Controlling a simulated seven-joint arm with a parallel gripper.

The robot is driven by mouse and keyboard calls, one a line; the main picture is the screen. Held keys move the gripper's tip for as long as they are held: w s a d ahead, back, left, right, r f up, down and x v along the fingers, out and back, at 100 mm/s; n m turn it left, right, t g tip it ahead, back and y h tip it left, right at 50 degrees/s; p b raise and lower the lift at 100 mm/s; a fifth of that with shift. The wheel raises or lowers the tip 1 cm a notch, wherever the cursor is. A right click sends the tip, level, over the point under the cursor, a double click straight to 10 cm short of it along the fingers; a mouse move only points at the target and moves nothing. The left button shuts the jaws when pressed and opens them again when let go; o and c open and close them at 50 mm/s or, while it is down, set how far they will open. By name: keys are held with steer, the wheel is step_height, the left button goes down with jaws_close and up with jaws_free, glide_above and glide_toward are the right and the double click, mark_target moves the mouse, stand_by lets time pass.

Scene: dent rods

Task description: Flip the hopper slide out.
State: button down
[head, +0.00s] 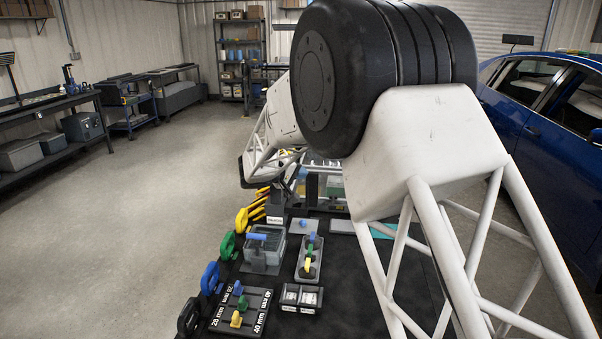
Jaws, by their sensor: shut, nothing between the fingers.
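A grey, partly see-through box (265,257) stands on the dark bench top left of my arm, and I take it to be the hopper. A short blue bar (257,237) lies across its upper left part. It may be the slide's handle, but it is too small to tell how far the slide is in or out. My arm rises from the lower right, bends at a large black joint and runs away to the back left. My gripper is hidden or out of frame, so its place relative to the box does not show.
A labelled block with coloured pegs (240,308) and two small dark boxes (301,298) are nearer. Coloured ring-ended tools line the bench's left edge. A blue car (545,130) stands right.

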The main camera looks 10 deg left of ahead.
steer(key=w+a+r+v, duration=0.1)
steer(key=w+v, duration=0.1)
steer(key=v, duration=1.1)
steer(key=shift+a, duration=0.25)
steer(key=s+d+r+m+g+y, duration=0.1)
steer(key=s+d+r+g, duration=0.1)
steer(key=s+d, duration=0.65)
steer(key=s+d+r+m+g+y, duration=0.1)
steer(key=s+d+r+g, duration=0.3)
steer(key=d, duration=0.8)
steer(key=s+d+m+g+y, duration=0.1)
steer(key=s+d, duration=0.6)
steer(key=d, duration=0.4)
steer(key=s+d+f+m+y, duration=0.1)
steer(key=s+d+f+y, duration=0.1)
steer(key=s, duration=0.8)
steer(key=s+d+f+m+y, duration=0.1)
steer(key=s+d, duration=0.4)
steer(key=s, duration=0.5)
steer(key=s+d+f+m+g+y, duration=0.1)
steer(key=s+d+f+y, duration=0.2)
steer(key=s, duration=0.8)
steer(key=shift+d+y, duration=0.3)
steer(key=shift+d, duration=0.2)
steer(key=shift+w+a+f, duration=0.1)
steer(key=shift+w, duration=0.05)
